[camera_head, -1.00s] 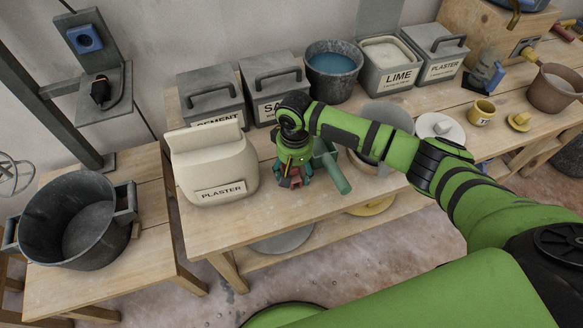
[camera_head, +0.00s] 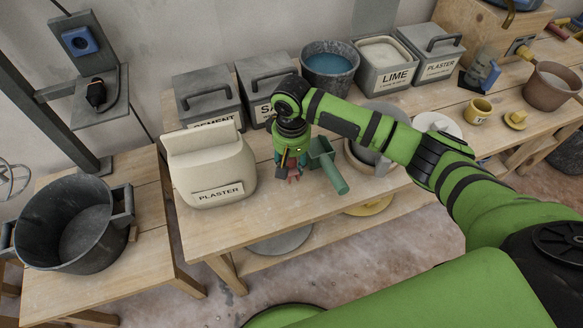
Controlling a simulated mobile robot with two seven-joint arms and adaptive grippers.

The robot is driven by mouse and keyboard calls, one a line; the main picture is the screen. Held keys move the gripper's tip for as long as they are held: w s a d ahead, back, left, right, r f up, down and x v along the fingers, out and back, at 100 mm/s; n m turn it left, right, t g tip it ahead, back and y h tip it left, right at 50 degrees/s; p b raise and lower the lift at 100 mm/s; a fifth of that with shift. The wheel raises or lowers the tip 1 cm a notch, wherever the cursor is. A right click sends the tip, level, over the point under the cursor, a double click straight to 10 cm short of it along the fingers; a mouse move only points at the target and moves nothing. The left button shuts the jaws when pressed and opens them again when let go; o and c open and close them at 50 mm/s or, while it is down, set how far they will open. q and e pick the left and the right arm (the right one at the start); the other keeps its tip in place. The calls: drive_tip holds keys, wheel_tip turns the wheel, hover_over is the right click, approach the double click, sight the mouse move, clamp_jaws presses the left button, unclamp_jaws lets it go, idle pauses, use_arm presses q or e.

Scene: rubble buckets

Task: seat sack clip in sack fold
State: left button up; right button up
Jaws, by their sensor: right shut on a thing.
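The cream plaster sack (camera_head: 213,172) stands on the wooden bench, its label facing me. Its folded top edge (camera_head: 203,137) sticks up as a pale strip. My right gripper (camera_head: 291,174) points down just right of the sack, apart from the fold. It is shut on a small reddish piece, which I take to be the sack clip (camera_head: 294,174); the fingers hide most of it. My left gripper is not in view.
A green scoop (camera_head: 326,166) lies close right of the gripper. Grey cement (camera_head: 208,97) and sand (camera_head: 262,84) bins stand behind. A large dark bucket (camera_head: 75,225) is on the lower table at left. A basin (camera_head: 375,150) is partly behind my arm.

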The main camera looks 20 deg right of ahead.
drive_tip(key=s+d+r, duration=0.2)
drive_tip(key=d, duration=0.1)
drive_tip(key=s+d+r, duration=0.2)
drive_tip(key=d+r, duration=0.1)
drive_tip(key=s+d+r, duration=0.2)
drive_tip(key=d, duration=0.2)
drive_tip(key=shift+d+r, duration=0.1)
drive_tip(key=shift+r, duration=0.05)
drive_tip(key=o, duration=0.4)
drive_tip(key=c, duration=0.4)
drive_tip(key=shift+c, duration=0.2)
